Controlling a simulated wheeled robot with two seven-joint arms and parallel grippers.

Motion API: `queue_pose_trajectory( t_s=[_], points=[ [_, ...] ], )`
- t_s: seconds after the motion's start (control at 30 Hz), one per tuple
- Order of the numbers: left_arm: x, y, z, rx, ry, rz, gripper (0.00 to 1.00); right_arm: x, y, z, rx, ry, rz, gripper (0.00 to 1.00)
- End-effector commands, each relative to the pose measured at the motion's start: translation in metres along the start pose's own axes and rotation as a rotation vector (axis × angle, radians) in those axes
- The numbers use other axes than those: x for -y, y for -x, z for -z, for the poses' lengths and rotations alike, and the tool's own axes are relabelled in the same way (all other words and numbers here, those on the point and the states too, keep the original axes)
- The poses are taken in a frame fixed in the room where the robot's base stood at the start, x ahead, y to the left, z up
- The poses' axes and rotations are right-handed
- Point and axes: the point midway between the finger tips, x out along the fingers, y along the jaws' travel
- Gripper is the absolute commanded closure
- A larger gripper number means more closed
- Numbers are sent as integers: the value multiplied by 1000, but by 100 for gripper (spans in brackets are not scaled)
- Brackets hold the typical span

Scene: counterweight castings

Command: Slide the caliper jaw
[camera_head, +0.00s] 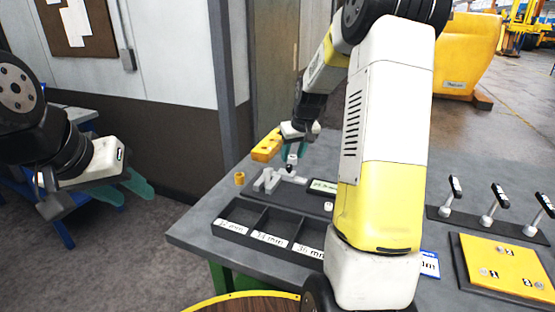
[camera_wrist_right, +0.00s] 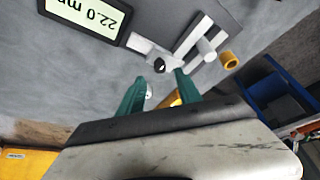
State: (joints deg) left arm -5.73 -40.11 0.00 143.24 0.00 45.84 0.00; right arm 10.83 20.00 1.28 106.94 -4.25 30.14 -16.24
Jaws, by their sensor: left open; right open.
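The grey caliper (camera_head: 268,181) lies on a dark base on the table, and in the right wrist view its light grey jaws (camera_wrist_right: 192,45) stand apart. Its display (camera_head: 325,186) is partly hidden by my right arm. In the wrist view the display (camera_wrist_right: 90,14) appears upside down, reading 22.0. My right gripper (camera_head: 300,158) is open over the caliper. In the wrist view its fingertips (camera_wrist_right: 158,82) are on either side of a black-tipped knob (camera_wrist_right: 159,66); I cannot tell whether they touch it. My left gripper (camera_head: 137,192) is open and empty, left of the table.
A yellow ring (camera_head: 239,178) stands left of the caliper, and a yellow block (camera_head: 267,146) lies behind it. A dark tray (camera_head: 262,238) with labelled compartments is in front. Several black-handled levers (camera_head: 488,218) and a yellow panel (camera_head: 505,268) are at the right.

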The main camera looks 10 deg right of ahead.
Motion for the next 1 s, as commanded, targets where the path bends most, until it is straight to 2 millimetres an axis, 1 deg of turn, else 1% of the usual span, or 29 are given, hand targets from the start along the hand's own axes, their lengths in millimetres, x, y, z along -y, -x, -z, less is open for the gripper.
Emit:
queue_pose_trajectory(
  t_s=[0.03, 0.1, 0.3, 0.43, 0.67, 0.7, 0.77, 0.8, 0.9, 1.0],
  points=[
    [0, 0, 0, 0, 0, 0, 59, 0, -10, -1, 4, 0, 1, 59],
    [0, 0, 0, 0, 0, 0, 59, 0, -22, -1, 4, 0, 1, 59],
    [0, 0, 0, 0, 0, 0, 59, 0, -46, -1, 3, 0, 1, 59],
    [0, 0, 0, 0, 0, 0, 59, 0, -52, 0, 0, 0, 0, 59],
    [0, 0, 0, 0, 0, 0, 59, 0, -53, 0, 0, 0, 0, 59],
    [0, 0, 0, 0, 0, 0, 59, 0, -53, 0, 0, 0, 0, 63],
    [0, 0, 0, 0, 0, 0, 59, 0, -53, 0, 0, 0, 0, 75],
    [0, 0, 0, 0, 0, 0, 59, 0, -53, 0, 0, 0, 0, 82],
    [0, 0, 0, 0, 0, 0, 59, 0, -53, 0, 0, 0, 0, 100],
    [0, 0, 0, 0, 0, 0, 59, 0, -53, 0, 1, 0, 0, 100]
  ],
)
